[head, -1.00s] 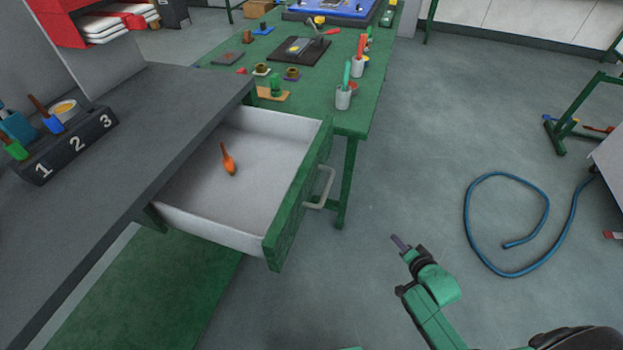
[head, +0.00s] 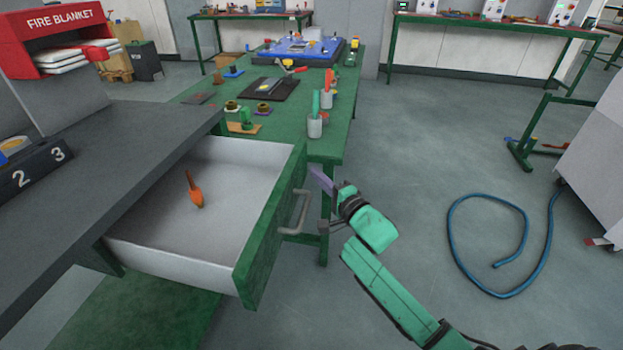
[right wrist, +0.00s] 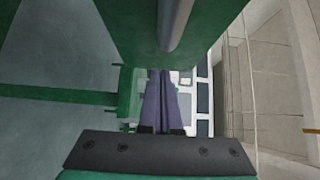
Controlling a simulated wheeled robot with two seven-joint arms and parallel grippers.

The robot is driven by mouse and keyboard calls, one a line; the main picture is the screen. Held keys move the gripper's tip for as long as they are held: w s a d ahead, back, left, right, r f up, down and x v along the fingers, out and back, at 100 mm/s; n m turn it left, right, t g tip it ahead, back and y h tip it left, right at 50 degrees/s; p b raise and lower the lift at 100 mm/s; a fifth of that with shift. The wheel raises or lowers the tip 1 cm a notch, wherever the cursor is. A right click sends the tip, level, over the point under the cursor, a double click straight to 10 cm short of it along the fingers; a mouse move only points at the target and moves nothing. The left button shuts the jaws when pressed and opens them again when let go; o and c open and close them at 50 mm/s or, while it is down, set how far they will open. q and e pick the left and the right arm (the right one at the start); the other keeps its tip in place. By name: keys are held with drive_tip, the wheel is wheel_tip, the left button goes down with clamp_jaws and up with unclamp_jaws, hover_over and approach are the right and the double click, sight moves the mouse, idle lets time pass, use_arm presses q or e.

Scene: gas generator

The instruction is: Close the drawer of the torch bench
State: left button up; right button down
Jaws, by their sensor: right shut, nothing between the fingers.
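The drawer (head: 270,238) of the torch bench stands open, pulled out to the right from under the dark bench top (head: 120,150). Its green front carries a pale bar handle (head: 295,212). An orange tool (head: 195,190) lies inside on the white floor. My right gripper (head: 315,173) is shut and empty, just right of the drawer front's far end, near the handle. In the right wrist view its purple fingers (right wrist: 167,95) are together, with the green drawer front (right wrist: 130,30) and the handle (right wrist: 180,22) close above them. Whether they touch is unclear. My left gripper is out of view.
A green table (head: 335,135) with pots, a dark board and small parts stands just beyond the drawer. A blue hose (head: 450,235) lies on the floor at right. A numbered block (head: 35,170) sits on the bench top. Open floor lies right of the drawer.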

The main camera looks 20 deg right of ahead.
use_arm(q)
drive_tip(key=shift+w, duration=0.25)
use_arm(e)
drive_tip(key=shift+w+a, duration=0.5)
drive_tip(key=shift+a, duration=0.35)
drive_tip(key=shift+a, duration=0.15)
